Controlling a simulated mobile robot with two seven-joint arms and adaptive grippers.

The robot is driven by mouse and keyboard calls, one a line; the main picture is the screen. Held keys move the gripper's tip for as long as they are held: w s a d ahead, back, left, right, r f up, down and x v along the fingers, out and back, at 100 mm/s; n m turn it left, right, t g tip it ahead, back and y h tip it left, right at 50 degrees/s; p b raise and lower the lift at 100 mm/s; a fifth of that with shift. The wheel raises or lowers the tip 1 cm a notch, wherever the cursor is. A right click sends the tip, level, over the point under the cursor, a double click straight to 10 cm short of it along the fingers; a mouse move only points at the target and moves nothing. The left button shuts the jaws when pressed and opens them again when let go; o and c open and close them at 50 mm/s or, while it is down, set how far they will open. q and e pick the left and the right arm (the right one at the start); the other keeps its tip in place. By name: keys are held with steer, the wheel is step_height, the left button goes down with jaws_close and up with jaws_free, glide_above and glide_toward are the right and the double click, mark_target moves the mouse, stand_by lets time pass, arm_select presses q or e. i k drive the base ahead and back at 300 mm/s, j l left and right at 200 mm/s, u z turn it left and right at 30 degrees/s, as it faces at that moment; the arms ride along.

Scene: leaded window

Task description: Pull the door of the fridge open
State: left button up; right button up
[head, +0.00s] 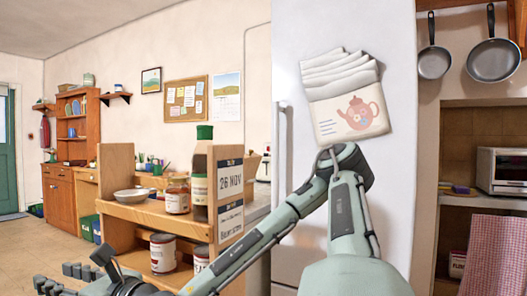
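The white fridge (300,60) stands upright right of centre, and no gap shows at its door. Its long vertical handle (282,150) runs down near the door's left edge; its lower part is hidden behind my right arm. My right arm crosses in front of the fridge and reaches down to the lower left. My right gripper (52,279) is at the bottom left, well away from the handle, its fingers apart with nothing seen between them; its lower part is cut off by the frame. My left gripper is not in view.
A teapot-printed cloth or pad (346,103) hangs on the fridge front. Left of the fridge, a wooden shelf unit (150,213) holds jars, a bottle and a bowl (131,195), close behind my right forearm. Pans (494,60) and a toaster oven (503,170) are at right. Floor at left is clear.

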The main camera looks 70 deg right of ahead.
mark_target(345, 98)
steer(key=i+z, duration=0.1)
steer(key=z, duration=0.65)
steer(key=i+j+z, duration=0.1)
steer(key=z, duration=0.3)
steer(key=i+z, duration=0.1)
steer(key=z, duration=0.25)
steer(key=i+j+z, duration=0.15)
steer(key=z, duration=0.25)
steer(key=i+j+z, duration=0.2)
steer(key=z, duration=0.25)
steer(key=i+j+z, duration=0.2)
steer(key=z, duration=0.2)
steer(key=j+z, duration=0.2)
steer(key=z, duration=0.5)
steer(key=i+l, duration=0.1)
steer(key=l, duration=0.2)
steer(key=i+l+u, duration=0.1)
steer(key=l, duration=0.25)
steer(key=i+l, duration=0.15)
steer(key=l, duration=0.15)
